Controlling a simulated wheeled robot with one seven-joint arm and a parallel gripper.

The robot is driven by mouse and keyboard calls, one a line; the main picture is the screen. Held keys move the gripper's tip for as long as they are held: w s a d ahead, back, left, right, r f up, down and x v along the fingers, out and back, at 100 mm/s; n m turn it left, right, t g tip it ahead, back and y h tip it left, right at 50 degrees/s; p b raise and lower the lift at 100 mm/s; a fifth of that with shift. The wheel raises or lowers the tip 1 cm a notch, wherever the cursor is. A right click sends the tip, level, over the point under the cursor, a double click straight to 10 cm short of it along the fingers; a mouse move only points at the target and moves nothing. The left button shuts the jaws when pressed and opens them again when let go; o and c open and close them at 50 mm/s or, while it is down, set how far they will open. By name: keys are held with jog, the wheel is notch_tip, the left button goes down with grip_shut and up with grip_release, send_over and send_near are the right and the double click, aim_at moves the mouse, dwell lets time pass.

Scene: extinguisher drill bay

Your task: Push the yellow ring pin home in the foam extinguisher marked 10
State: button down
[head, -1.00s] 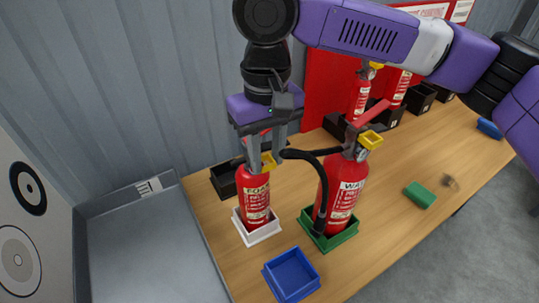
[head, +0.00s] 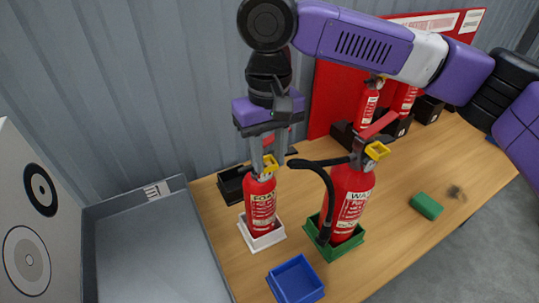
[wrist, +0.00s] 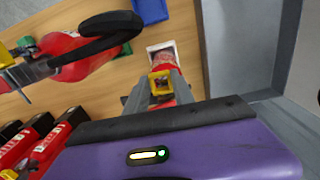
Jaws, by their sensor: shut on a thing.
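A small red foam extinguisher (head: 262,205) stands upright in a white tray (head: 262,240). Its label seems to begin with "FO"; I cannot read a 10. Its yellow ring pin (head: 270,161) shows at its head, and also in the wrist view (wrist: 160,80). My gripper (head: 270,160) points down over the extinguisher's head. Its fingers (wrist: 162,88) are shut on the yellow ring pin, one on each side. The fingers and palm hide much of the valve, so I cannot tell how deep the pin sits.
A larger water extinguisher (head: 350,205) with a black hose stands close right in a green tray (head: 345,247). An empty blue tray (head: 296,280) is in front. A green block (head: 426,206) lies further right. More extinguishers (head: 368,105) stand behind. A grey bin (head: 150,250) is left.

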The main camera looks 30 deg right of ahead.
jog(key=c, duration=1)
grip_release()
